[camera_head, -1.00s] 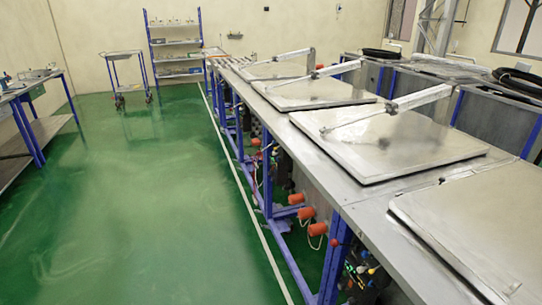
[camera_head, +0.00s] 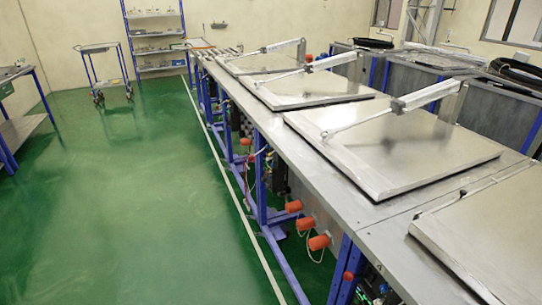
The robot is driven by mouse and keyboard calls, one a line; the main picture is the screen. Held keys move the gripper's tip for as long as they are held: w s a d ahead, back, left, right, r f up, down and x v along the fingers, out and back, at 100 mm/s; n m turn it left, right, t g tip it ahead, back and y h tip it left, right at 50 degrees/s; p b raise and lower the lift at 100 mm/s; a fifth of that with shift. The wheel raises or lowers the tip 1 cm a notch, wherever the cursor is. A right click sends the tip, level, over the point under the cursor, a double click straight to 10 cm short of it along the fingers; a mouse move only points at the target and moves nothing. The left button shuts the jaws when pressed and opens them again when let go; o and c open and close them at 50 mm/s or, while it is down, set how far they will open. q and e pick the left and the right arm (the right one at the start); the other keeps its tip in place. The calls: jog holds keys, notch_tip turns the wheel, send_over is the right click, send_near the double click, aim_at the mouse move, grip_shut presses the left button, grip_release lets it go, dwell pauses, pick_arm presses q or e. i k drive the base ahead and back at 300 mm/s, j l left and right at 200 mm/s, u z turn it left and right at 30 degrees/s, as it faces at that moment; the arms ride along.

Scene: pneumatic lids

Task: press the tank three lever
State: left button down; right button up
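A long steel bench (camera_head: 350,222) runs from lower right to the back, with several flat metal tank lids lying shut on it. The nearest lid (camera_head: 490,240) is cut off by the frame's right edge. The second lid (camera_head: 400,155), third lid (camera_head: 310,88) and farthest lid (camera_head: 262,62) each have a lifting arm above. Under the bench edge are several orange-red parts, among them one front part (camera_head: 319,242) and another (camera_head: 293,206). I cannot tell which part is the tank three lever. Neither of my grippers is in view.
Blue bench legs (camera_head: 262,185) and pipes stand below the bench edge. The green floor (camera_head: 140,220) to the left is clear, with a white line (camera_head: 232,180) along the bench. A side table (camera_head: 18,130), a trolley (camera_head: 100,65) and a shelf rack (camera_head: 155,40) stand farther off.

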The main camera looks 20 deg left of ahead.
aim_at(251, 158)
jog(key=i+j, duration=0.3)
jog(key=i+j+z, duration=0.1)
jog(key=i+j, duration=0.25)
jog(key=j, duration=0.15)
jog(key=i+j, duration=0.3)
jog(key=i+j+z, duration=0.1)
jog(key=i+j, duration=0.2)
jog(key=j, duration=0.25)
jog(key=i+j, duration=0.3)
jog(key=j, duration=0.15)
jog(key=i+j+z, duration=0.1)
jog(key=i+j, duration=0.2)
jog(key=j, duration=0.15)
